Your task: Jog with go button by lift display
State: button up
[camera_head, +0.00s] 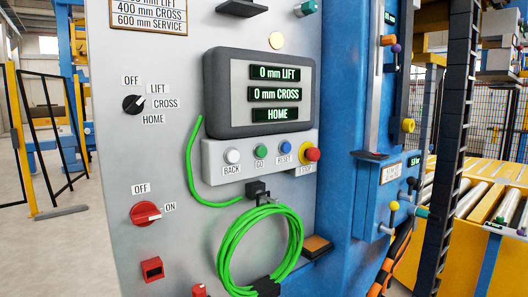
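The grey panel's dark-framed display (222,95) shows three green-lit lines. The lift display (275,73) on top reads "0 mm LIFT"; below it are "0 mm CROSS" and "HOME". Under the display is a button strip (212,170). It holds a white BACK button (233,156), a green GO button (261,152), a blue RESET button (286,145) and a red mushroom button (312,154) on a yellow base. A black selector knob (133,104) sits at left among OFF, LIFT, CROSS and HOME; its exact setting is hard to tell. My gripper is not in view.
A red OFF/ON switch (145,213) and a red socket (152,268) sit lower left. A coiled green cable (232,240) hangs below the buttons. A blue column (341,215) with levers stands at right, beside a roller conveyor (490,205). Open floor shows at far left.

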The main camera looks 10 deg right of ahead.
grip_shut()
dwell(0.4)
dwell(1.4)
